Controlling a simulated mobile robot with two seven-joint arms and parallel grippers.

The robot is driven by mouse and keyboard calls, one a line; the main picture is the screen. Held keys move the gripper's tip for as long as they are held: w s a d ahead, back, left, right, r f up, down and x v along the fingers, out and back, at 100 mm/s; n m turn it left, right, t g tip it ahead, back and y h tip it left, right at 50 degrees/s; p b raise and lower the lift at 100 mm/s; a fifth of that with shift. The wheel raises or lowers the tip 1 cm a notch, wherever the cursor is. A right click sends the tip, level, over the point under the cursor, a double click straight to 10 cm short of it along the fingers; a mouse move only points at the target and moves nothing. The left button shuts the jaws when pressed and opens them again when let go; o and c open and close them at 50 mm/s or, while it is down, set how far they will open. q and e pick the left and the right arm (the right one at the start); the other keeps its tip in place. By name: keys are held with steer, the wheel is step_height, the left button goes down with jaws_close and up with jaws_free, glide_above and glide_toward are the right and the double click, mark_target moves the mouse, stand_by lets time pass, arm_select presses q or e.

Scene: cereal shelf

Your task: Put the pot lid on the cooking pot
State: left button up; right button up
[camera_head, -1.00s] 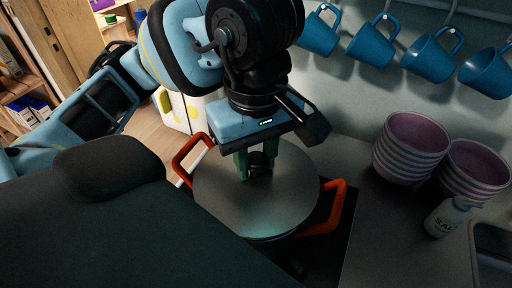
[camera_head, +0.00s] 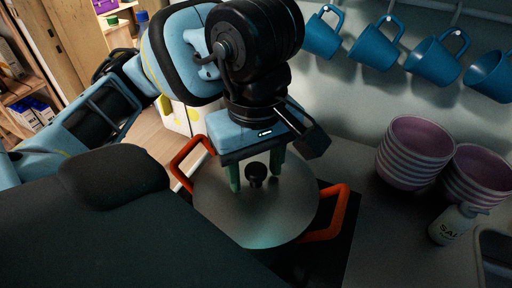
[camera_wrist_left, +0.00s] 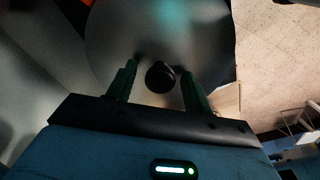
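The pot lid (camera_head: 250,213) is a grey metal disc with a small black knob (camera_head: 256,173). It lies over the cooking pot, whose red handles (camera_head: 332,213) stick out on both sides; the pot's body is mostly hidden under the lid. My left gripper (camera_head: 256,183) is above the lid with its green fingers apart on either side of the knob. The left wrist view shows the knob (camera_wrist_left: 159,77) between the two fingers with a gap on each side. My right gripper is not seen.
Several blue mugs (camera_head: 433,60) hang from a rail at the back wall. Stacked pink-purple bowls (camera_head: 414,153) and a salt bottle (camera_head: 452,223) stand on the counter to the right. The dark hob (camera_head: 318,262) is under the pot.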

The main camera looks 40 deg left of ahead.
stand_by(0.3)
arm_select(q)
steer(key=shift+r, duration=0.35)
step_height(320, 180, up, 6)
steer(key=shift+r+p, duration=0.15)
steer(key=shift+p, duration=0.35)
steer(key=shift+r, duration=0.45)
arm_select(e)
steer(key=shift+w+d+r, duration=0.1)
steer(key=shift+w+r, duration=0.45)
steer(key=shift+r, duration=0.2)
arm_select(q)
steer(key=shift+s+f, duration=0.1)
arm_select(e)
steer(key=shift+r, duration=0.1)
